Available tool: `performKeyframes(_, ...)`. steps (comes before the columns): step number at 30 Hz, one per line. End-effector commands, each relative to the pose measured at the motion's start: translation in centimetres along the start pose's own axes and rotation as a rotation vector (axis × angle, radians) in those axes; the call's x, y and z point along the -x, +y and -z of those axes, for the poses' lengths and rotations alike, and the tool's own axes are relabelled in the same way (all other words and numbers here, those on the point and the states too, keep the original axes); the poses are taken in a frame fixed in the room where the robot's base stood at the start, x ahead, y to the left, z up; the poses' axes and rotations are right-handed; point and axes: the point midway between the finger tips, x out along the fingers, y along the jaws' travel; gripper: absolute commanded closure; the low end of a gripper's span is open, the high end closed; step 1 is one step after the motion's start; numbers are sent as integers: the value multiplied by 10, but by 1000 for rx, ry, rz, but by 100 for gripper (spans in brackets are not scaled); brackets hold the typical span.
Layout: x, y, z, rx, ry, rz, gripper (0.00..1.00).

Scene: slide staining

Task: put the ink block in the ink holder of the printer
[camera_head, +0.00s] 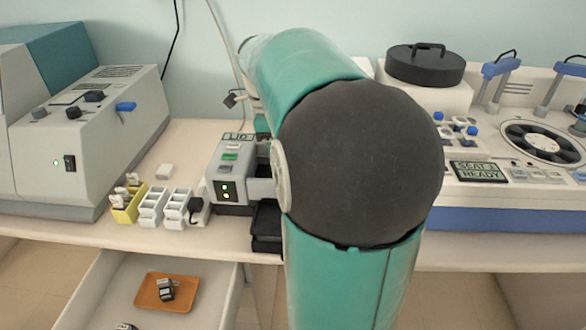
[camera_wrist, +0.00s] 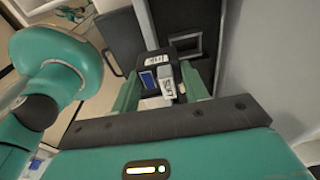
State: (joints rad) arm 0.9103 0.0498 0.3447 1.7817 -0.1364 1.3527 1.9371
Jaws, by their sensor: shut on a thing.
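In the wrist view my gripper (camera_wrist: 165,84) is shut on a black ink block (camera_wrist: 183,52) with white and blue labels. Just beyond the block is a dark rectangular frame with an opening (camera_wrist: 208,42), which looks like the ink holder. I cannot tell whether the block touches it. In the head view my arm hides the gripper and the held block.
Another dark block (camera_head: 127,326) lies near the drawer's front. Yellow and white slide racks (camera_head: 152,206) stand left of the printer. A black panel (camera_wrist: 118,38) stands beside the opening.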

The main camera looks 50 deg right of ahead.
Motion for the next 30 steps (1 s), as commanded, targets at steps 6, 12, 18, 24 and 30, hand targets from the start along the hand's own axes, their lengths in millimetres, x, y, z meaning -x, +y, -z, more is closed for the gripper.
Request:
performKeyframes(6,-42,-28,18,0,-1,-7,82)
performKeyframes(12,-60,-40,24,3,0,-4,82)
performKeyframes(18,-81,-46,26,4,0,-5,82)
performKeyframes(24,-102,-45,23,5,-3,-7,100)
performKeyframes(30,-104,-44,24,4,-1,-11,43)
